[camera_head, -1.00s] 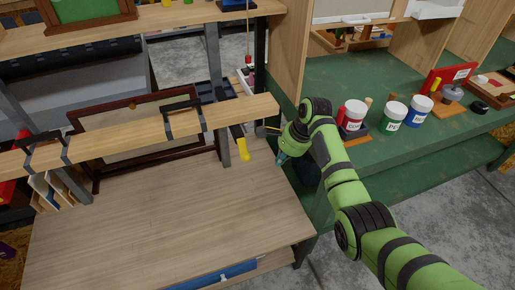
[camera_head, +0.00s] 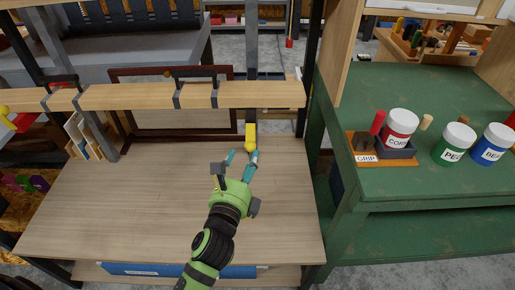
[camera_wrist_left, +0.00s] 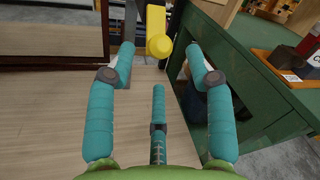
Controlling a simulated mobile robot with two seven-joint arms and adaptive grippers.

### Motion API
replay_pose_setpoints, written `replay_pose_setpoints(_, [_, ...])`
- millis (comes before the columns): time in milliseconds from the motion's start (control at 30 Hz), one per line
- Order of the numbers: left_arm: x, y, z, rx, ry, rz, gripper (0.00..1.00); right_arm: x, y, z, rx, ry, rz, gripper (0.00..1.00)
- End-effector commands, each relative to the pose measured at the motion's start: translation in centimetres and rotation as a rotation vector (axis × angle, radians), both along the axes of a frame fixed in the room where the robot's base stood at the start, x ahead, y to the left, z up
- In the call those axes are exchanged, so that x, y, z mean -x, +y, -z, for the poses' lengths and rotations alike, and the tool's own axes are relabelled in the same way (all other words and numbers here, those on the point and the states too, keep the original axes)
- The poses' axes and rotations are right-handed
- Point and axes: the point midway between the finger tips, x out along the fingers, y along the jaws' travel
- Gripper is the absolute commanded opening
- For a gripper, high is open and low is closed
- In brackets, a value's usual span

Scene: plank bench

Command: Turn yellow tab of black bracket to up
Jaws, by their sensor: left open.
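The yellow tab (camera_head: 250,138) points down just under the plank rail (camera_head: 130,97), beside a grey post. In the left wrist view, the tab (camera_wrist_left: 158,30) hangs ahead, with its rounded end toward me between the two side fingers. The black bracket that bears it is mostly hidden behind the rail and tab. My left gripper (camera_head: 242,158) is open and empty, just below and in front of the tab; its spread fingers (camera_wrist_left: 160,58) show no clear contact with it. My right gripper is in neither view.
The bare wooden bench top (camera_head: 130,205) lies under my arm. A brown frame (camera_head: 120,130) stands behind the rail, with another black clamp (camera_head: 195,73) on the rail. A green bench (camera_head: 425,180) with labelled pots is close on the right.

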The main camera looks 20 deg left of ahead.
Motion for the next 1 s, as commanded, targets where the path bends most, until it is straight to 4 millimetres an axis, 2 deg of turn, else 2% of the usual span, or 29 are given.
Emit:
replay_pose_setpoints(200, [-3.5,0.1,-0.2,0.004,0.000,0.001,0.53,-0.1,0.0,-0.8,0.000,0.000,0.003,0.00])
replay_pose_setpoints(400, [-5.7,0.2,0.0,0.006,0.003,0.001,0.53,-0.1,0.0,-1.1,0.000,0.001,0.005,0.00])
replay_pose_setpoints(733, [-6.1,0.2,0.1,0.006,0.003,0.003,0.53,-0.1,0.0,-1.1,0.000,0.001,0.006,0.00])
replay_pose_setpoints(767, [-6.1,0.2,0.1,0.006,0.003,0.003,0.45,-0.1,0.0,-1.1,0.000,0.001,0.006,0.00])
replay_pose_setpoints(800, [-6.1,0.2,0.1,0.006,0.003,0.002,0.29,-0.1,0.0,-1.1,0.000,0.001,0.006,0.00])
replay_pose_setpoints(867, [-6.1,0.2,0.1,0.007,0.003,0.003,0.05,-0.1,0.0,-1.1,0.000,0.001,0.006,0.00])
replay_pose_setpoints(900, [-6.1,0.2,0.0,0.006,0.002,0.002,0.00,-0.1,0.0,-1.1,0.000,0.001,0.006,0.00])
replay_pose_setpoints(1000, [-6.1,0.2,-0.1,0.006,0.000,0.003,0.00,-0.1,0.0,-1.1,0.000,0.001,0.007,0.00])
